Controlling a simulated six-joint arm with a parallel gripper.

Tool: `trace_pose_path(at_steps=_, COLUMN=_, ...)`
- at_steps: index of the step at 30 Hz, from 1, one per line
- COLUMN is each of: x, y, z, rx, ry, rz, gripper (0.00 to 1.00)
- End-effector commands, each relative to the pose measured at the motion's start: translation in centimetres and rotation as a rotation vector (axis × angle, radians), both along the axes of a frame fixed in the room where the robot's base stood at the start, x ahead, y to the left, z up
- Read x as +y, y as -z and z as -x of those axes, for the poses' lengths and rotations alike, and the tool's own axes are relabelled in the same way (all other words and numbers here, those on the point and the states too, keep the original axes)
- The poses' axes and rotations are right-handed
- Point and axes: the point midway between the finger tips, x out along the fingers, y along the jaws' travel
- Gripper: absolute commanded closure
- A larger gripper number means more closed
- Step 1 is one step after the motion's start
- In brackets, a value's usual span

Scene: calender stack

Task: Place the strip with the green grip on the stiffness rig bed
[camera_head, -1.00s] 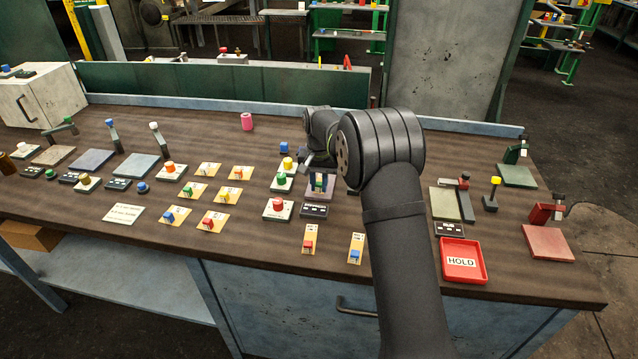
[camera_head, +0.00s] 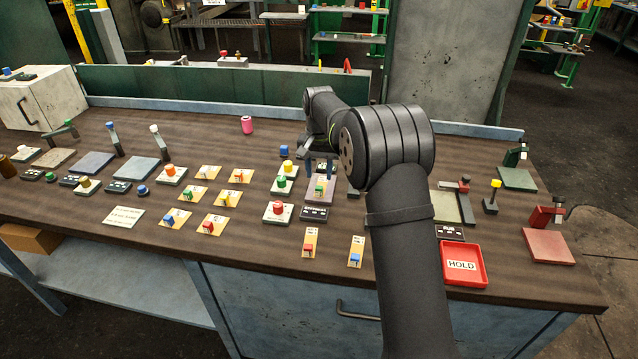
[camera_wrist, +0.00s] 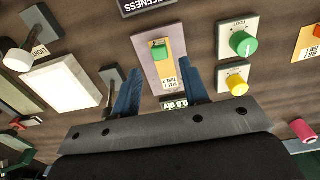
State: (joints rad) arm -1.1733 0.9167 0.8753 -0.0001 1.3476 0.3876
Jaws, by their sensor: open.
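The strip with the green grip (camera_head: 319,188) lies on the mauve stiffness rig bed (camera_head: 328,198). The wrist view shows the yellow strip (camera_wrist: 170,80) within the bed's outline, its green grip (camera_wrist: 160,54) standing up, and bare bed (camera_wrist: 147,47) around it. My gripper (camera_head: 319,167) is open and empty above the bed. In the wrist view, my gripper's blue fingers (camera_wrist: 160,88) are spread apart, one on each side of the strip's near end. They appear clear of the green grip.
A dark label plate (camera_head: 315,213) lies in front of the bed. Several yellow strips lie farther left. A red HOLD tray (camera_head: 463,281) sits at the right front.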

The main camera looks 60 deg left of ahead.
Motion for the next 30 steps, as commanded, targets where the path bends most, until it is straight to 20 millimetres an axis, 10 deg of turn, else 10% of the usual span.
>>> trace_pose_path(at_steps=12, x=0.0, y=-5.9, z=0.0, rx=0.001, ry=0.0, rz=0.001, gripper=0.59)
trace_pose_path(at_steps=30, x=0.0, y=-4.0, z=0.0, rx=0.001, ry=0.0, rz=0.004, gripper=0.59)
